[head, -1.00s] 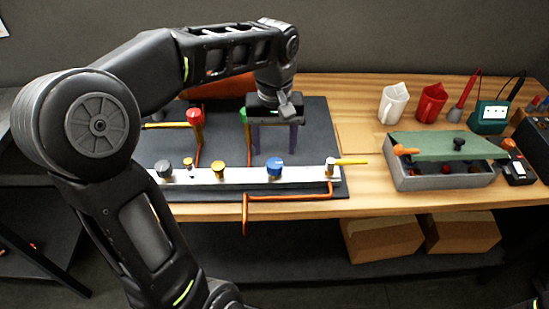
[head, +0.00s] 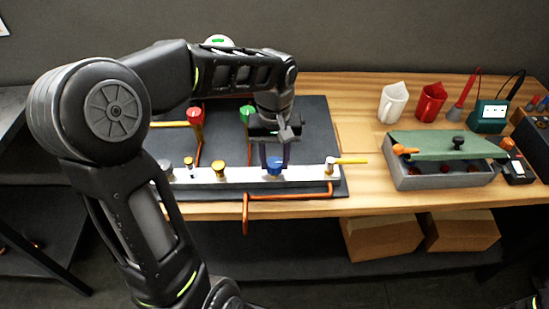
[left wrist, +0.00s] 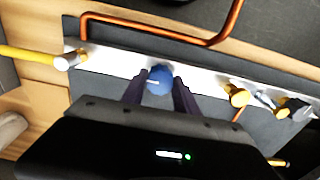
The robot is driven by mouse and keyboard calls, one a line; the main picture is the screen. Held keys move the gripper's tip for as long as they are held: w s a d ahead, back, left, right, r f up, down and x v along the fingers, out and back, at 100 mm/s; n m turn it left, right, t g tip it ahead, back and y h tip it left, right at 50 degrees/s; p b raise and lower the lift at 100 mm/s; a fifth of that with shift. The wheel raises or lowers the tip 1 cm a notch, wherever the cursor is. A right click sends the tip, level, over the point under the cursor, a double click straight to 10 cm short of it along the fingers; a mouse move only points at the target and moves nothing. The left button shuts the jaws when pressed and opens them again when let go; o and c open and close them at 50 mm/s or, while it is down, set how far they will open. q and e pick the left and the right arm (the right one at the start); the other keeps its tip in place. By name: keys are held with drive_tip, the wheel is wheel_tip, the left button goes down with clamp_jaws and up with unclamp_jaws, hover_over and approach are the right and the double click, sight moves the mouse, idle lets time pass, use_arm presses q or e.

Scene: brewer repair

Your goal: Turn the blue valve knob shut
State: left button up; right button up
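The blue valve knob (head: 274,168) sits on the white manifold bar (head: 245,176) near the front of the dark mat. My left gripper (head: 274,162) is over it from above, with one finger on each side of the knob. In the left wrist view the blue knob (left wrist: 159,80) lies between the two fingertips (left wrist: 159,88). The fingers look spread; a small gap shows on the left side, and contact on the right cannot be told. My right gripper is not in view.
A yellow-handled valve (head: 345,161) is on the bar's right end, with yellow knobs (head: 218,168) to the left. Red (head: 195,115) and green (head: 247,113) knobs stand behind. A copper pipe (head: 290,196) runs along the front. A grey box (head: 440,175) stands at right.

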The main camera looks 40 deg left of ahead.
use_arm(q)
clamp_jaws()
drive_tip(key=shift+m, duration=0.4)
drive_tip(key=m, duration=0.3)
drive_tip(key=shift+m, duration=0.3)
drive_tip(key=m, duration=0.4)
drive_tip(key=shift+m, duration=0.3)
drive_tip(key=m, duration=0.9)
